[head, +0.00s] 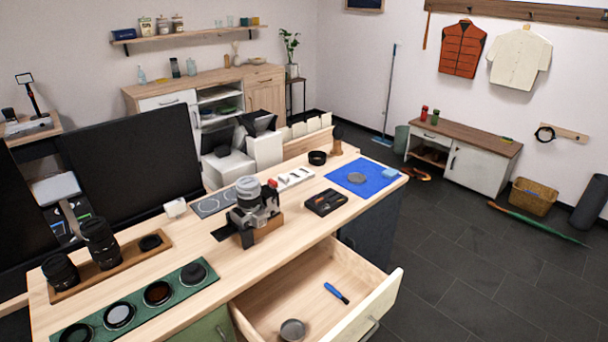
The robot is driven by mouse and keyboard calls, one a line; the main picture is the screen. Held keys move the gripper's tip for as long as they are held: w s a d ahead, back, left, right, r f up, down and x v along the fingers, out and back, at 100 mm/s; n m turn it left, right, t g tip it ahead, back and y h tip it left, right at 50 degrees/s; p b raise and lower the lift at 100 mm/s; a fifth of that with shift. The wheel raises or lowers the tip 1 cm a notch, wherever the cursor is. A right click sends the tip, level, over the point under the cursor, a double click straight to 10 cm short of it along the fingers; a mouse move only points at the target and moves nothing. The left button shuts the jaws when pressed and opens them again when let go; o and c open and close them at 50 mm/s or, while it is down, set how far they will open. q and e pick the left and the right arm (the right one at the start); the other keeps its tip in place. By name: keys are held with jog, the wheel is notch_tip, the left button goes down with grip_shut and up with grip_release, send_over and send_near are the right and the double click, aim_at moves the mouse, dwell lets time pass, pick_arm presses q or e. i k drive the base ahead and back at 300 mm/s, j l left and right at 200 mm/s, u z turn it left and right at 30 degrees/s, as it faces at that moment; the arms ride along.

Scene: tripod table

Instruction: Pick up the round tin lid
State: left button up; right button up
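Two round grey objects could be the round tin lid, and I cannot tell which for sure. One is a shallow round metal piece (292,330) lying in the open drawer (318,286), near its front left at the bottom of the view. Nothing covers either one. Neither of my grippers is in view.
The wooden table (290,225) holds a camera (250,208) on a tripod head, a black tray (325,202), lenses (100,243) and a green mat (137,307) with several filters. A blue-handled tool (337,293) lies in the drawer. Open floor (460,255) lies right.

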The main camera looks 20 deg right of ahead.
aim_at(357, 177)
jog(key=i+l+u, duration=0.15)
jog(key=l+u, duration=0.2)
jog(key=l, duration=0.15)
jog(key=i+l+u, duration=0.1)
jog(key=l+u, duration=0.3)
jog(key=l, duration=0.15)
jog(key=l+u, duration=0.35)
jog(key=l, duration=0.15)
